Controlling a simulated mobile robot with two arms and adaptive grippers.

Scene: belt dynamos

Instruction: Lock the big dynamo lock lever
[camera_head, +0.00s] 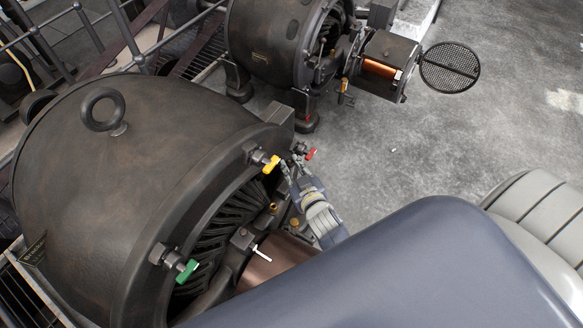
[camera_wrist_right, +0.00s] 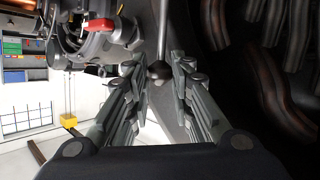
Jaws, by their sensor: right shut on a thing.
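The big dynamo (camera_head: 130,190) is a large dark rounded machine filling the left of the head view. My right gripper (camera_head: 291,168) is at the right side of its open front, close to a yellow handle (camera_head: 271,164) and a red handle (camera_head: 310,153). In the right wrist view a thin metal lever (camera_wrist_right: 161,35) with a dark ball end sits between the fingertips of my right gripper (camera_wrist_right: 158,72), which is shut on it. The head view does not show this lever clearly. My left gripper is out of view.
A green handle (camera_head: 187,270) and a white-tipped lever (camera_head: 261,253) stick out from the front of the big dynamo. A smaller dynamo (camera_head: 275,40) stands behind, with a round mesh cover (camera_head: 449,67) swung out.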

